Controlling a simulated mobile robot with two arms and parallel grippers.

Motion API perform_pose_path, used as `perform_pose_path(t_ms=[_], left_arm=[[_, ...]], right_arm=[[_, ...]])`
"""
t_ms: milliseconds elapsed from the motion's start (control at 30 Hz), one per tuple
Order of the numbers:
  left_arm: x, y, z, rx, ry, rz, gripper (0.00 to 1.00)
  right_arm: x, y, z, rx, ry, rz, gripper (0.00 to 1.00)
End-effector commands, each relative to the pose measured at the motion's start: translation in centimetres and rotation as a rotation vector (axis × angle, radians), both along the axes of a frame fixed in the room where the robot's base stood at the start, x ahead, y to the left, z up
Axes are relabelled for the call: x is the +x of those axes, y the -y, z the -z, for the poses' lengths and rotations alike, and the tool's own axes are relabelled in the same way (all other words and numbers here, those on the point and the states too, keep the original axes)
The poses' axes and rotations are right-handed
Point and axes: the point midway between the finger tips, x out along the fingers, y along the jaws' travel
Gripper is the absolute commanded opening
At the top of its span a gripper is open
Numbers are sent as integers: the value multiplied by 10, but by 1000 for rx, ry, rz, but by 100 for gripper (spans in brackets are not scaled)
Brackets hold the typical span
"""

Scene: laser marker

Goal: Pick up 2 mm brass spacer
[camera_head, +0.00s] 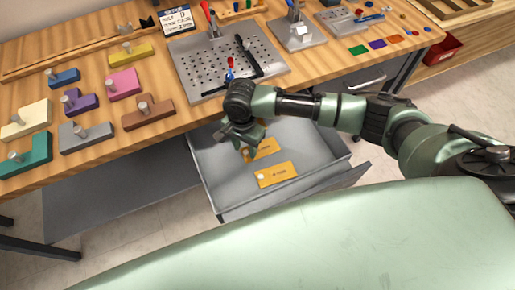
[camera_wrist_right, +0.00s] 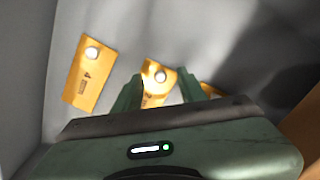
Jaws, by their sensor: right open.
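Flat yellow brass spacers, each with a round pale knob, lie in the open grey drawer. In the wrist view one spacer (camera_wrist_right: 156,84) lies between the fingers of my right gripper (camera_wrist_right: 162,78); its label is mostly hidden. A spacer marked 4 (camera_wrist_right: 88,73) lies to the left, and part of a third (camera_wrist_right: 212,90) shows beyond the right finger. In the head view my right gripper (camera_head: 242,142) is open over the drawer beside the back spacer (camera_head: 266,147). The front spacer (camera_head: 277,174) lies clear; its label is too small to read. My left gripper is out of view.
The drawer (camera_head: 213,182) has raised walls around the spacers. The wooden table (camera_head: 97,70) stands above and behind it, with coloured L-shaped blocks at left and a perforated metal plate (camera_head: 200,62) near its front edge. A red bin (camera_head: 442,48) is at right.

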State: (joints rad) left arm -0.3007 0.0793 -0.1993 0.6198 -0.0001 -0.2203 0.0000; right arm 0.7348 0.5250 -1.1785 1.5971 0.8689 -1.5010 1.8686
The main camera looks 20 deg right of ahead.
Motion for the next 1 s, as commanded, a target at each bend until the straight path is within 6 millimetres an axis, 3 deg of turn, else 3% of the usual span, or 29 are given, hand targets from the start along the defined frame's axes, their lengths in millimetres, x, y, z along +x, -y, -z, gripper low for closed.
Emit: perform_pose_path(t_ms=[100, 333, 367, 500, 1000], left_arm=[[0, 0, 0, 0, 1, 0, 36], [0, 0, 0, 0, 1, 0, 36], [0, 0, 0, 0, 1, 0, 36], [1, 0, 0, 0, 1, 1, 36], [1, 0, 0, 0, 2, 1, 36]], right_arm=[[0, 0, 11, 0, 0, 0, 41], [0, 0, 13, 1, 1, -1, 41], [0, 0, 13, 1, 1, -1, 38], [0, 0, 13, 1, 1, -1, 0], [0, 0, 5, 0, 2, -1, 0]])
